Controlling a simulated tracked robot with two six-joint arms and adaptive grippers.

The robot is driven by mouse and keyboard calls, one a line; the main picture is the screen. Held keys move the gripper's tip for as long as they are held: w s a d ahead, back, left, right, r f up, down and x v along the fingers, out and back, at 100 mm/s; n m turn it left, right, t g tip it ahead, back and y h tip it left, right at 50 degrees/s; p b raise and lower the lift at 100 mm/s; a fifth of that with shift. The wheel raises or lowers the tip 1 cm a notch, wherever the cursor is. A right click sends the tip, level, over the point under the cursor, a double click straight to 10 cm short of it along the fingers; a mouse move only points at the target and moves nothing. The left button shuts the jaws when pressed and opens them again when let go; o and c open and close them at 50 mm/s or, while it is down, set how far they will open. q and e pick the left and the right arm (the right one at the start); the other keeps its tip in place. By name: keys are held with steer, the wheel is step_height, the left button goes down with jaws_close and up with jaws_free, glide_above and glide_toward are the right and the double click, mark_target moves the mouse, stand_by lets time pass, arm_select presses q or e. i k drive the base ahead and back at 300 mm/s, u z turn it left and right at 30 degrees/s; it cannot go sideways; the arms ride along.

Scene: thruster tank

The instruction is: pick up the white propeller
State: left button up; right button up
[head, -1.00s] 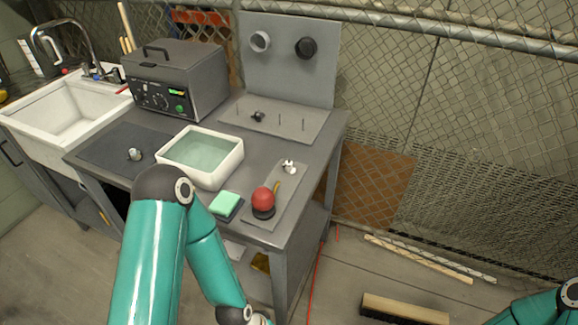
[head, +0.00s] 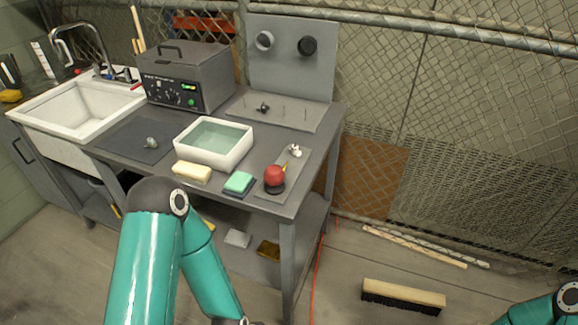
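A small white propeller (head: 295,150) lies at the back end of a narrow grey plate (head: 297,172) on the right side of the workbench. A red ball on a dark base (head: 274,176) stands at the front of that plate. My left arm comes up from the bottom edge, in front of the bench, and its gripper is below the frame. My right arm shows only at the bottom right corner, and its gripper is out of view. Nothing covers the white propeller.
A grey propeller (head: 151,142) lies on a dark mat. A pegged plate (head: 300,112) holds a black propeller (head: 263,107). A brush (head: 402,296) lies on the floor.

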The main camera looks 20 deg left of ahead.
mark_target(294, 150)
steer(key=k, duration=0.9)
steer(key=z, duration=0.4)
steer(key=i, duration=1.9)
steer(key=u, duration=0.5)
